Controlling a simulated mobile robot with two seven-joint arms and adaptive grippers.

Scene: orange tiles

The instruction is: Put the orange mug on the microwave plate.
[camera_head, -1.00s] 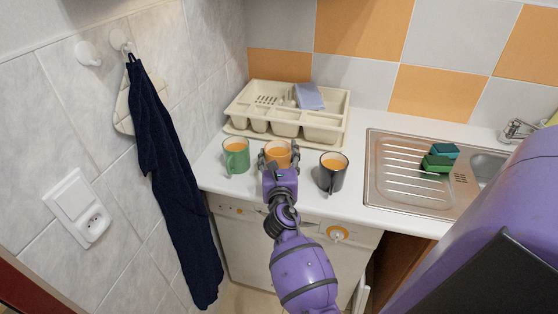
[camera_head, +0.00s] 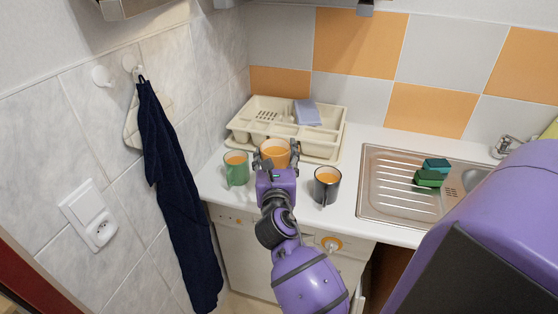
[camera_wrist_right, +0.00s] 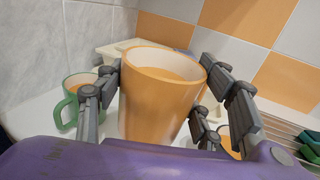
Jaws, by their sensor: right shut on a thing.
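The orange mug (camera_head: 275,151) is held by my right gripper (camera_head: 275,160), which is shut on it between a green mug and a dark mug. In the right wrist view the orange mug (camera_wrist_right: 160,95) stands between the fingers (camera_wrist_right: 158,100), holding an orange-brown drink, and looks roughly upright. It appears raised above the counter, by how much I cannot tell. The green mug (camera_head: 237,172) is to its left, the dark mug (camera_head: 326,187) to its right. The microwave plate is not in view. My left gripper is not in view.
A cream dish rack (camera_head: 252,111) with a blue sponge (camera_head: 306,112) stands behind the mugs. A steel sink (camera_head: 390,205) with green sponges (camera_head: 430,177) is to the right. A dark towel (camera_head: 182,195) hangs at the left wall. Cupboard bottoms show at the top edge.

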